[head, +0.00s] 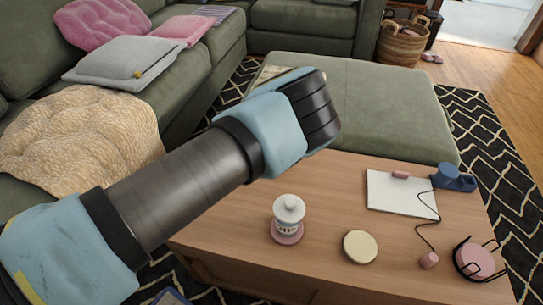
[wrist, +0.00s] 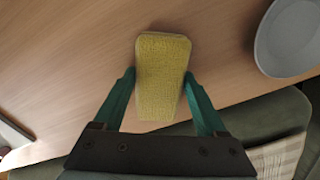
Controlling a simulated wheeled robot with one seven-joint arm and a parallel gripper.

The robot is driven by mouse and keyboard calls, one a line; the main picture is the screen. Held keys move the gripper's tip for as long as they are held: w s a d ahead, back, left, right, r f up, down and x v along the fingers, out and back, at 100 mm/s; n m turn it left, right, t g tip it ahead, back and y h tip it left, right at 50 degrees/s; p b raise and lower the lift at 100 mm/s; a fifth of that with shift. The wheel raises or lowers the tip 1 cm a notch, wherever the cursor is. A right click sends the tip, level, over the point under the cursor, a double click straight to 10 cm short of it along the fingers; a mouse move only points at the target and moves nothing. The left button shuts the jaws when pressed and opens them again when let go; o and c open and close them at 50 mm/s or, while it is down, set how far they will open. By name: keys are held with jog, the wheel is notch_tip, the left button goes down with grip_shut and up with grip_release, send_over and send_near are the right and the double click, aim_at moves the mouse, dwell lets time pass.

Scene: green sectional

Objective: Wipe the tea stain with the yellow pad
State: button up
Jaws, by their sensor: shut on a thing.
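The yellow pad (wrist: 162,85) is in the wrist view, upright in the picture between the two green fingers of my gripper (wrist: 160,75). My gripper is shut on the pad's sides. The pad is over the wooden table (wrist: 75,70); I cannot tell whether it touches the surface. In the head view my arm hides the gripper and pad. The table shows there too (head: 330,190), running from beneath my arm to the right. I see no tea stain on its visible parts in either view.
A grey dish (wrist: 290,38) stands right of the pad. A green ottoman (head: 385,100) stands behind.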

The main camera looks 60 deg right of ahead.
aim_at(312, 168)
jog(key=shift+s+d+r+b, duration=0.15)
jog(key=shift+s+d, duration=0.15)
jog(key=shift+s, duration=0.65)
jog(key=shift+s+d+f+b, duration=0.1)
jog(key=shift+s+d+b, duration=0.15)
jog(key=shift+s, duration=0.7)
jog(key=shift+s+d+r+b, duration=0.1)
jog(key=shift+s+d, duration=0.25)
jog(key=shift+s, duration=0.6)
jog(key=shift+s+d+f+b, duration=0.2)
jog(key=shift+s+b, duration=0.1)
jog(key=shift+s, duration=0.35)
jog(key=shift+s+d+f+b, duration=0.1)
jog(key=shift+s+d+b, duration=0.15)
jog(key=shift+s, duration=0.35)
jog(key=shift+s+d+r+b, duration=0.1)
jog(key=shift+s+d+b, duration=0.15)
jog(key=shift+s, duration=0.45)
jog(key=shift+s+d+b, duration=0.2)
jog(key=shift+s+b, duration=0.05)
jog(key=shift+s, duration=0.4)
jog(key=shift+s+d+r+b, duration=0.1)
jog(key=shift+s+d+b, duration=0.15)
jog(key=shift+s, duration=0.45)
jog(key=shift+r, duration=0.15)
jog(key=shift+r+p, duration=2.05)
jog(key=shift+r, duration=0.8)
jog(key=shift+r+p, duration=1.2)
jog(key=shift+r, duration=0.3)
